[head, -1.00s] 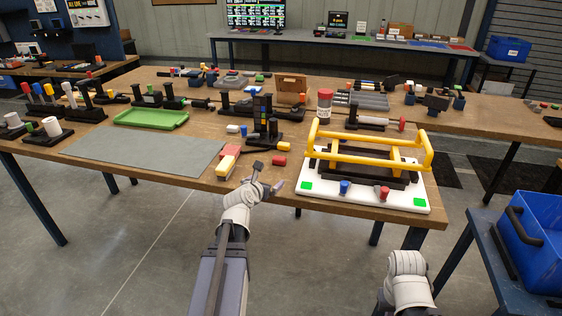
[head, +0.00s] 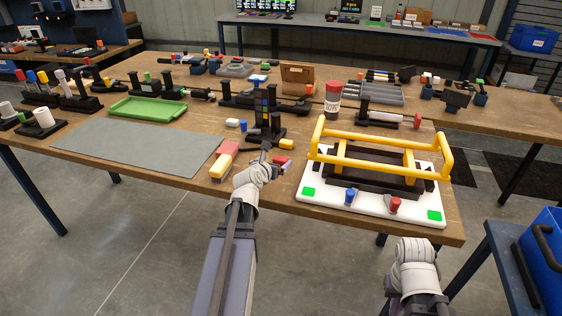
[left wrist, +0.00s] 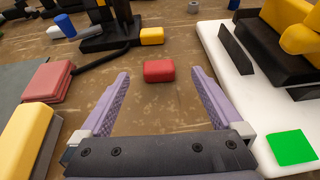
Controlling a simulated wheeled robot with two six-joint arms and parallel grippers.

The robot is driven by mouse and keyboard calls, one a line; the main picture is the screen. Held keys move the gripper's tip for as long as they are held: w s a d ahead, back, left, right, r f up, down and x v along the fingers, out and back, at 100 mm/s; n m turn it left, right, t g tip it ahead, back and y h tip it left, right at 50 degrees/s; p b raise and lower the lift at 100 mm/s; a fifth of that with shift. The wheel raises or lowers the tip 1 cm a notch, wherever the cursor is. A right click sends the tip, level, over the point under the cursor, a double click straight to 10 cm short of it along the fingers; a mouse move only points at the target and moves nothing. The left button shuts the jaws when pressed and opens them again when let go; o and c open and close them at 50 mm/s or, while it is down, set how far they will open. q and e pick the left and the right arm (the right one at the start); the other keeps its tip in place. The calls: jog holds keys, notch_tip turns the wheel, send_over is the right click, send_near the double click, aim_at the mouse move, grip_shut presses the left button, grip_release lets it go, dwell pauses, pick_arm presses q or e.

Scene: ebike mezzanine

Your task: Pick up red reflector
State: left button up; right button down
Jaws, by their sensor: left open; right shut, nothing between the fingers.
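The red reflector appears to be the small red block (head: 280,159) near the table's front edge, left of the white board. In the left wrist view the red block (left wrist: 159,71) lies flat on the wood, centred ahead. My left gripper (head: 277,166) is open and empty, just on the near side of the block. In the left wrist view the left gripper's fingertips (left wrist: 160,75) show to either side of the block, apart from it. The height gap is hard to judge. My right arm shows at lower right, but its gripper is not visible.
A white board (head: 375,203) with a yellow frame (head: 385,150) stands close on the right. A stack of red pads (left wrist: 48,82) and a yellow-topped block (left wrist: 28,140) lie left. A black stand (head: 265,132) and a small yellow block (left wrist: 152,36) are behind.

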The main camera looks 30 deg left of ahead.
aim_at(280, 158)
pick_arm(q)
jog(key=shift+x, duration=0.95)
jog(key=b+x, duration=0.1)
jog(key=x, duration=0.1)
jog(key=b+x, duration=0.2)
jog(key=x, duration=0.1)
jog(key=shift+s+a+f, duration=0.1)
jog(key=shift+a+f, duration=0.1)
jog(key=shift+f, duration=0.15)
jog(key=shift+s+r, duration=0.1)
jog(key=shift+c, duration=0.6)
jog(key=c, duration=1.3)
